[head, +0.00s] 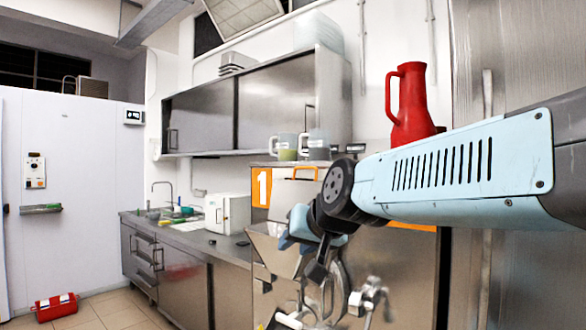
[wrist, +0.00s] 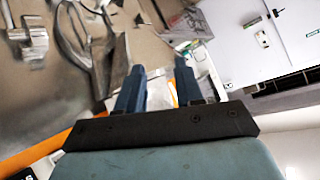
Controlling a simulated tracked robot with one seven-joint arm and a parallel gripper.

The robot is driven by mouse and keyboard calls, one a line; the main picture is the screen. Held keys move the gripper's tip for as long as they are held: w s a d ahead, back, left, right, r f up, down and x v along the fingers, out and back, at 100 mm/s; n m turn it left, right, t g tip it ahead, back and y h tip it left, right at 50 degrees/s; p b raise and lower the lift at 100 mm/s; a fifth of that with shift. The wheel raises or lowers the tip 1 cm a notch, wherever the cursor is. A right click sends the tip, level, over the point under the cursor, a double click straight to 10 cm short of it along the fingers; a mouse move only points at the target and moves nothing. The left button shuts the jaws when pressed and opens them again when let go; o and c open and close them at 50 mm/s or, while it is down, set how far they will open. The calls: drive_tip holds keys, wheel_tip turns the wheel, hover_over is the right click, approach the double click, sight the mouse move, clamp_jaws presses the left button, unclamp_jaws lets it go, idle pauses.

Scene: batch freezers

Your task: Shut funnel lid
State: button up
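The steel batch freezer (head: 395,270) with an orange "1" label stands in the middle of the head view. A sloped steel funnel (head: 272,252) is on its front left, partly hidden behind my gripper. I cannot clearly tell the lid from the funnel's other steel panels or how far open it is. My gripper (head: 291,238) is beside the funnel's upper right, pointing down and left. In the wrist view, the blue fingers of my gripper (wrist: 160,70) are apart with nothing clearly held between them. A steel plate edge (wrist: 118,68) shows close beside the left finger.
A red jug (head: 410,105) and measuring cups (head: 284,147) stand on top of the freezer. Metal spout fittings (head: 368,298) stick out at its front. A counter (head: 190,235) with a white box (head: 228,213) runs behind left. A red case (head: 55,306) lies on the floor.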

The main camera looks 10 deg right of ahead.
sight(305, 169)
drive_tip(key=w+a+r+m+t+h, duration=0.2)
drive_tip(key=w+r+m+t, duration=0.2)
drive_tip(key=w+r+m, duration=0.5)
drive_tip(key=w+a+r+m+t+h, duration=0.25)
drive_tip(key=w+r+t, duration=0.3)
drive_tip(key=r, duration=0.65)
drive_tip(key=w+d+f+m+g+h, duration=0.2)
drive_tip(key=w+d+m+g+h, duration=0.1)
drive_tip(key=d+m, duration=0.1)
drive_tip(key=w+d+f+m+g+h, duration=0.2)
drive_tip(key=w+d+m+g+h, duration=0.1)
drive_tip(key=m, duration=0.3)
drive_tip(key=w+d+f+m+g+h, duration=0.2)
drive_tip(key=w+d+m+g+h, duration=0.1)
drive_tip(key=d+m+g+h, duration=0.2)
drive_tip(key=shift+w+d+f+m, duration=0.15)
drive_tip(key=shift+w+f+m, duration=0.2)
drive_tip(key=shift+w+m, duration=0.1)
drive_tip(key=shift+c, duration=0.2)
drive_tip(key=c, duration=0.6)
clamp_jaws()
drive_tip(key=shift+f, duration=0.15)
